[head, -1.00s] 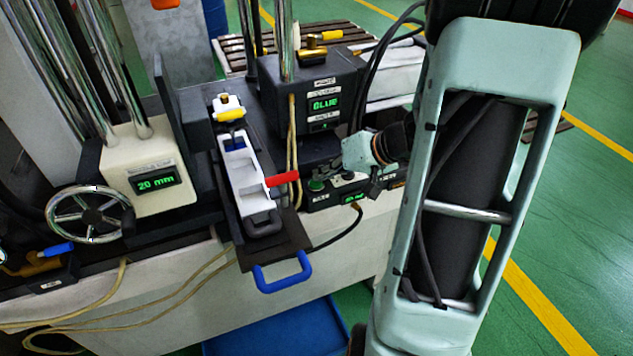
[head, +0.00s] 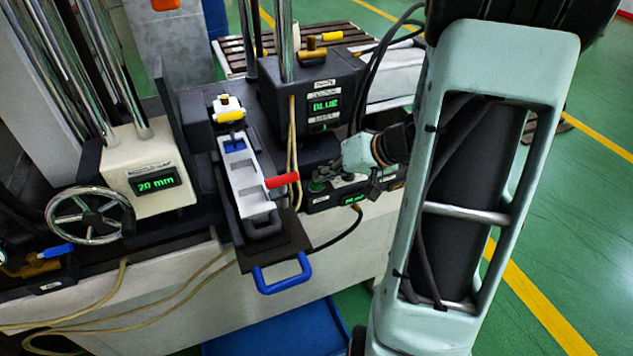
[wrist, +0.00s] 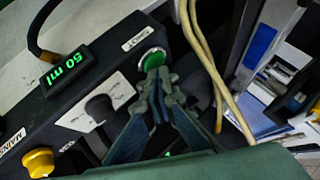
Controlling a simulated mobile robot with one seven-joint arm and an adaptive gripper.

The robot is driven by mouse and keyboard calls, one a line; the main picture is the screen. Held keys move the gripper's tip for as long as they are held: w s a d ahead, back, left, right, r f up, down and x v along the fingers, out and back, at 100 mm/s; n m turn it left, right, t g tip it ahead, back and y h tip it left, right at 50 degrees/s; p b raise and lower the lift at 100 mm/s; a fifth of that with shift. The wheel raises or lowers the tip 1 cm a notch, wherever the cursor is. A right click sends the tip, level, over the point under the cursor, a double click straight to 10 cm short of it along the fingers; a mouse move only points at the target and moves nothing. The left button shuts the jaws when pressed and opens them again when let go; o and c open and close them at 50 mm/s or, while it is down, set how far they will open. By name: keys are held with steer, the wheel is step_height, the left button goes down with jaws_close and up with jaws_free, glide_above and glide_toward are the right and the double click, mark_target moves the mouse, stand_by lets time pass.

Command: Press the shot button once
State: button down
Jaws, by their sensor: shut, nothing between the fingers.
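The shot button is a round green button in a pale ring (wrist: 153,57) at the top middle of the wrist view, beside a label that seems to read SHOT. It also shows on the control box in the head view (head: 317,186). My gripper (wrist: 153,72) is shut and empty. Its fingertips overlap the lower part of the button in the wrist view. I cannot tell whether they touch or press it. In the head view my gripper (head: 340,172) is just above and right of the button.
The control box carries a black knob (wrist: 99,107), a yellow button (wrist: 39,162) and a display reading 50 ml (wrist: 66,76). Beige hoses (wrist: 209,60) run close by. A pale mould (head: 252,205) with a red handle (head: 282,180) stands left of the box, under a yellow-and-white nozzle (head: 228,110).

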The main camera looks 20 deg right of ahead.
mark_target(322, 184)
steer(key=shift+f, duration=0.15)
steer(key=shift+f+b, duration=0.35)
steer(key=shift+b, duration=0.5)
steer(key=shift+s+a+f, duration=0.1)
steer(key=shift+s, duration=0.05)
steer(key=shift+r+b, duration=0.25)
steer(key=shift+b, duration=0.15)
steer(key=shift+r, duration=0.1)
steer(key=shift+r+p, duration=1.15)
steer(key=shift+r, duration=1.95)
